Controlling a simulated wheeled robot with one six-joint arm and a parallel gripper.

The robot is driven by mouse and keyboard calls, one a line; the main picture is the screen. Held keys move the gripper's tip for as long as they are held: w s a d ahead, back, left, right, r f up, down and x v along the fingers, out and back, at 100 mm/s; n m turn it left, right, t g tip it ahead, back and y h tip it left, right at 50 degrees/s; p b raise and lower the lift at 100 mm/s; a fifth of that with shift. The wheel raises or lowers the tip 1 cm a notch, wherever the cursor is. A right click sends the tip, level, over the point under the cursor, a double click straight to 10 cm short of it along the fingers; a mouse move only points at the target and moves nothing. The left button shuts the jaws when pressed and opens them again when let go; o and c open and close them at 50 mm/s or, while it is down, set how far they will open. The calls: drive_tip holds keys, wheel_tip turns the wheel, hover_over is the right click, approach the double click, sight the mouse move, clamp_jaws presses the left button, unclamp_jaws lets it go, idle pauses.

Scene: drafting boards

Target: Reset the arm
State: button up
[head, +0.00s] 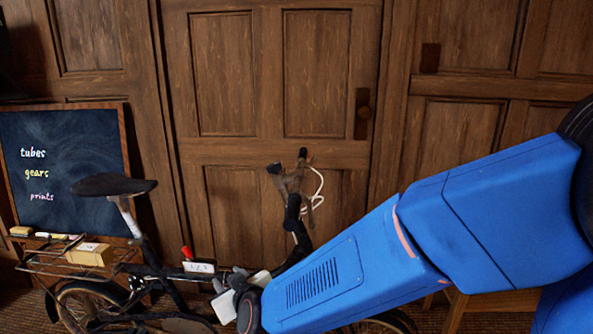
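My blue arm reaches from the right edge down to the bottom middle of the head view. My gripper (240,289) appears at the arm's far end, a small grey and white shape low in front of a bicycle (150,252). It is small and partly hidden by my own wrist, so I cannot tell if its fingers are apart or together. I see nothing clearly held in it.
The bicycle has a dark saddle (113,185) and a rear rack with a yellowish box (90,254). A white card (200,267) is by its frame. A chalkboard (62,165) stands left. A wooden door (270,75) is behind. A wooden piece (484,303) shows under my arm.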

drive_tip(key=s+d+r+m+g+h, duration=0.1)
drive_tip(key=d+r+m+g, duration=0.15)
drive_tip(key=d, duration=0.95)
drive_tip(key=s+d+r+m+g+h, duration=0.1)
drive_tip(key=s+d+r, duration=0.15)
drive_tip(key=d, duration=0.85)
drive_tip(key=s+d+f+m+g+h, duration=0.1)
drive_tip(key=s+d+m+h, duration=0.1)
drive_tip(key=s+d, duration=0.7)
drive_tip(key=s+d+m+g+h, duration=0.2)
drive_tip(key=s+d, duration=0.6)
drive_tip(key=d, duration=0.6)
drive_tip(key=shift+s+f+m+h, duration=0.35)
drive_tip(key=shift+f+m+h, duration=0.05)
drive_tip(key=shift+m+h, duration=0.15)
